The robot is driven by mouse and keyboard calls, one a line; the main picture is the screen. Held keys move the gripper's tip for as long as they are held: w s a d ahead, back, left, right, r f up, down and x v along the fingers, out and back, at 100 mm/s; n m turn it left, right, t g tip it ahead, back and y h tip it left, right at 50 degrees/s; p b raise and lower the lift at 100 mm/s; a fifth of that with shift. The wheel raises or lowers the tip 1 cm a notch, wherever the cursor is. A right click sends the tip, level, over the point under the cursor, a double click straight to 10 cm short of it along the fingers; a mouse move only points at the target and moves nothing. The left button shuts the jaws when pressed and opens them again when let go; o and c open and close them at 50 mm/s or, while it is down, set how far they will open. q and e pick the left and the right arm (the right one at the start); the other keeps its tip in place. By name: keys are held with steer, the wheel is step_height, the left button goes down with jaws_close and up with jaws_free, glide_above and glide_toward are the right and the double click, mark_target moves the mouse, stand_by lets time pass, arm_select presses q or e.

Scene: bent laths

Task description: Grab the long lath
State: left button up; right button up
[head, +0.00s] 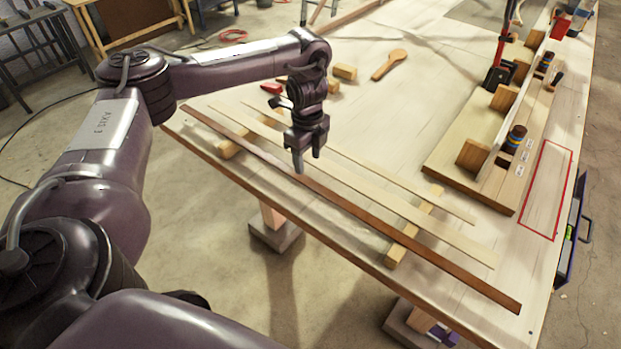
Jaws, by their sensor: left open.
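A long dark brown lath (400,236) lies slantwise near the table's front edge. It looks like the longest of the laths. Two pale laths lie roughly alongside it, a middle one (440,233) and a shorter-looking one (400,178) farther in. The laths rest across two wooden blocks, one at left (229,149) and one at right (396,253). My left gripper (305,163) points down at the dark lath near its middle, open and with nothing held. One fingertip overlaps the lath in the picture; I cannot tell whether it touches. My right gripper is out of view.
A pale workbench (350,115) carries everything. A wooden jig board (470,178) with upright blocks and a red clamp (497,75) stands at right. A red-outlined rectangle (546,190) is empty. A wooden spoon-shaped tool (388,65) and small blocks (345,72) lie behind the gripper.

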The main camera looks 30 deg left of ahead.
mark_target(307, 181)
arm_select(q)
steer(key=f+p, duration=0.1)
steer(key=s+f+p, duration=0.1)
steer(key=f, duration=0.1)
steer(key=shift+d, duration=0.1)
steer(key=f, duration=0.2)
steer(key=shift+w+f+p, duration=0.2)
steer(key=shift+f+p, duration=0.1)
steer(key=shift+f, duration=0.05)
jaws_close()
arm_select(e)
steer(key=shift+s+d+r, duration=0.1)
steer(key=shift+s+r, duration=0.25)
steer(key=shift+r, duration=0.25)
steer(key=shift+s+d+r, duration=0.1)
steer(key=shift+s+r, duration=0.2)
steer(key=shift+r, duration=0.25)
